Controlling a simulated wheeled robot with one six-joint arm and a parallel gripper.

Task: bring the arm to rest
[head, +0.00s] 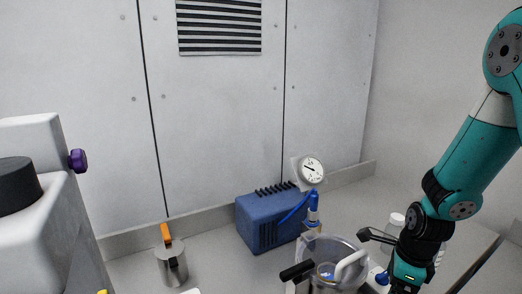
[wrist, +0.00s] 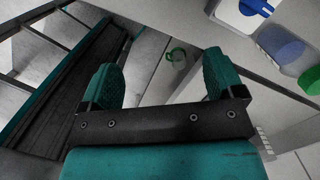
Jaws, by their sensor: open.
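My teal arm (head: 478,150) comes in from the right in the head view and bends down towards the bench's right edge. Its end runs out of the bottom of that view, so the fingertips do not show there. In the wrist view my gripper (wrist: 163,78) is open, with its two teal fingers wide apart. Nothing is held between them. A small green-rimmed round thing (wrist: 177,55) shows beyond the gap, apart from the fingers; I cannot tell what it is.
A clear vessel (head: 331,252) stands left of my wrist, before a blue pump (head: 262,222) with a gauge (head: 311,169). A steel can (head: 172,264) stands farther left.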

